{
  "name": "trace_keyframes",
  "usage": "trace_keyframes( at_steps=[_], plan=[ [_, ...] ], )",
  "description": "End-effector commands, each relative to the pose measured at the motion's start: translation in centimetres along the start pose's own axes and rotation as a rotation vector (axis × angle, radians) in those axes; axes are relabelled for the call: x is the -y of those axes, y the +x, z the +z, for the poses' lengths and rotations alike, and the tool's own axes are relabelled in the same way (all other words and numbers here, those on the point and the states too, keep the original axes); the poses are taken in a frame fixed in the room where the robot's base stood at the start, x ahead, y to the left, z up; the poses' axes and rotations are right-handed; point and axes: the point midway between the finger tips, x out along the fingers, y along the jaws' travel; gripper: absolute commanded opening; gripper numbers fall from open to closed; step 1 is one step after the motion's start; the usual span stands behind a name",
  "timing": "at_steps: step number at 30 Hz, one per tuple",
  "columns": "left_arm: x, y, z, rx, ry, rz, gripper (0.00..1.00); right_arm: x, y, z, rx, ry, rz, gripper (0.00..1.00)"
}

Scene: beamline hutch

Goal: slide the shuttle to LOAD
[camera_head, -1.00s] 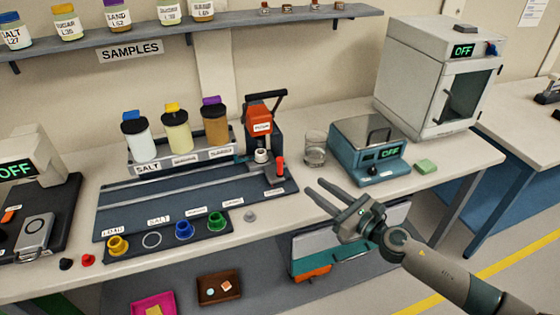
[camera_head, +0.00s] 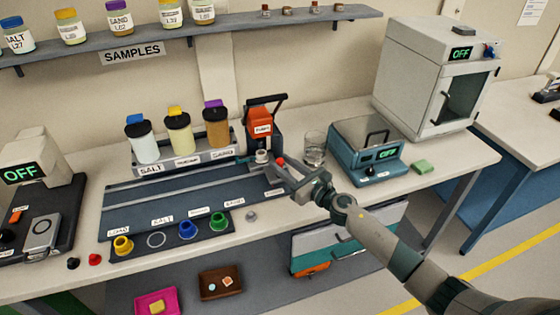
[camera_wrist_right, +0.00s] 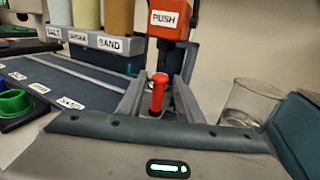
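The shuttle carries a small white cup (camera_head: 262,156) and a red knob (camera_head: 280,161), and it sits at the right end of the dark rail track (camera_head: 190,187), by the press. The LOAD label (camera_head: 118,232) is at the track's left end. My right gripper (camera_head: 275,169) is at the shuttle's red knob. In the right wrist view the red knob (camera_wrist_right: 158,95) stands upright between my two open fingers (camera_wrist_right: 158,90), with a gap visible on both sides. My left gripper is not in view.
An orange-headed press (camera_head: 262,122) stands behind the shuttle. A glass beaker (camera_head: 314,150) and a teal scale (camera_head: 368,150) are close on the right. Sample jars (camera_head: 178,135) stand behind the track; coloured rings (camera_head: 189,230) lie in front. The track's length to the left looks clear.

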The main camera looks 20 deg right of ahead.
Motion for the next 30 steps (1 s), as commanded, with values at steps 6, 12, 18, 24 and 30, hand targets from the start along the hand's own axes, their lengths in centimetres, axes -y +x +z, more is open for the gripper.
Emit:
trace_keyframes(
  at_steps=[6,12,18,24,30],
  plan=[
    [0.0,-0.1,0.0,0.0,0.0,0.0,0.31,-0.1,1.5,0.0,0.0,0.0,0.001,0.33],
    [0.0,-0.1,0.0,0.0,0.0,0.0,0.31,-0.1,1.7,0.0,0.0,-0.001,0.001,0.33],
    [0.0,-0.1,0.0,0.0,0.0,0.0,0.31,0.0,1.7,0.0,0.0,-0.001,0.001,0.16],
    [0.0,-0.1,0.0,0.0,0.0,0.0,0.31,-0.1,1.7,0.0,-0.001,-0.001,0.001,0.0],
    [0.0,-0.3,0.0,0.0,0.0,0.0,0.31,-0.5,1.9,0.0,0.0,0.0,0.001,0.0]
  ],
)
